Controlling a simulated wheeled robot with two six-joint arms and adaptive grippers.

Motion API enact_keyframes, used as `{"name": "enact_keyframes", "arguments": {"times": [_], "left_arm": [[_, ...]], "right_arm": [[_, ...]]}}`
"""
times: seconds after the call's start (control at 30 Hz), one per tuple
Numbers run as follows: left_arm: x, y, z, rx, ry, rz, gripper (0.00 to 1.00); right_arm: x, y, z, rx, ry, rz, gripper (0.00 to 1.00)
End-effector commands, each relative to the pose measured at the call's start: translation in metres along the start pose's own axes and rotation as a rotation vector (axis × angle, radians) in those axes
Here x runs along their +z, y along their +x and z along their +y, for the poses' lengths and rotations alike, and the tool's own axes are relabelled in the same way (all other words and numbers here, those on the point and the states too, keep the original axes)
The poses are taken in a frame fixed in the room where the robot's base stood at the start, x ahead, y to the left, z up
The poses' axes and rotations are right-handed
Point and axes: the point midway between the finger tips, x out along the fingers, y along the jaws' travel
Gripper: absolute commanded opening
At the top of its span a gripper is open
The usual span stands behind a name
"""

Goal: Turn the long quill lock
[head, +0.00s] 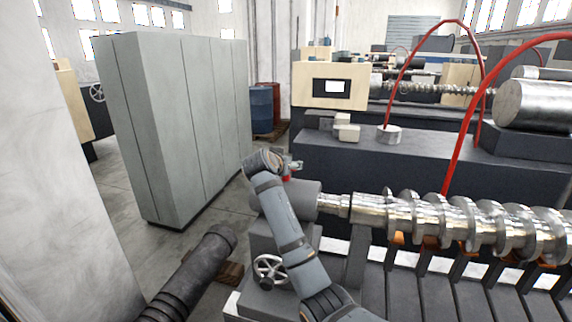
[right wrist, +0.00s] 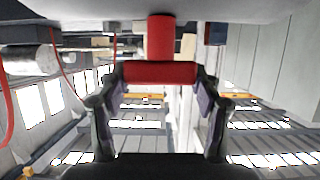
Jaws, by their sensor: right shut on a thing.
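The quill lock is a red T-shaped handle. In the right wrist view its crossbar (right wrist: 160,72) lies between the two fingers of my right gripper (right wrist: 160,88), which touch it near both ends. Its red stem (right wrist: 160,38) runs up to a pale grey surface. In the head view only a small red bit of the lock (head: 285,179) shows, on top of the grey tailstock (head: 302,200). My right gripper (head: 292,167) is there, partly hidden behind my wrist. My left gripper is not in view.
A bright metal screw shaft (head: 470,222) extends right from the tailstock. A spoked handwheel (head: 269,270) sits below it. Red hoses (head: 462,130) arch at right. A grey cabinet (head: 185,120) stands left. A dark ribbed cylinder (head: 190,275) lies low at left, with open floor behind.

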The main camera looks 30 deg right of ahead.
Motion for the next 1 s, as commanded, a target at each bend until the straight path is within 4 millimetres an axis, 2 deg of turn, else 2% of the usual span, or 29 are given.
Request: {"name": "enact_keyframes", "arguments": {"times": [0.23, 0.27, 0.4, 0.77, 0.87, 1.0], "left_arm": [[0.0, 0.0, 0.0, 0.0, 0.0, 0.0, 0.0], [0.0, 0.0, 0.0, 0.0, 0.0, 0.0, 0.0], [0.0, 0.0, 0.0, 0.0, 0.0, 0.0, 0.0], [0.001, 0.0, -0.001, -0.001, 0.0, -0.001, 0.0], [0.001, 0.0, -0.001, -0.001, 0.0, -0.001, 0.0], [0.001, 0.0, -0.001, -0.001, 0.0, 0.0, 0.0]], "right_arm": [[0.0, 0.0, 0.0, 0.0, 0.001, -0.001, 0.33], [0.001, 0.0, 0.0, 0.0, 0.0, -0.001, 0.69], [0.0, 0.0, 0.0, 0.0, 0.0, -0.001, 0.88], [0.0, -0.002, 0.0, -0.001, 0.0, 0.0, 0.89], [0.0, -0.014, -0.001, -0.003, 0.0, 0.0, 0.89], [0.001, -0.047, -0.002, -0.007, 0.003, 0.0, 0.89]]}}
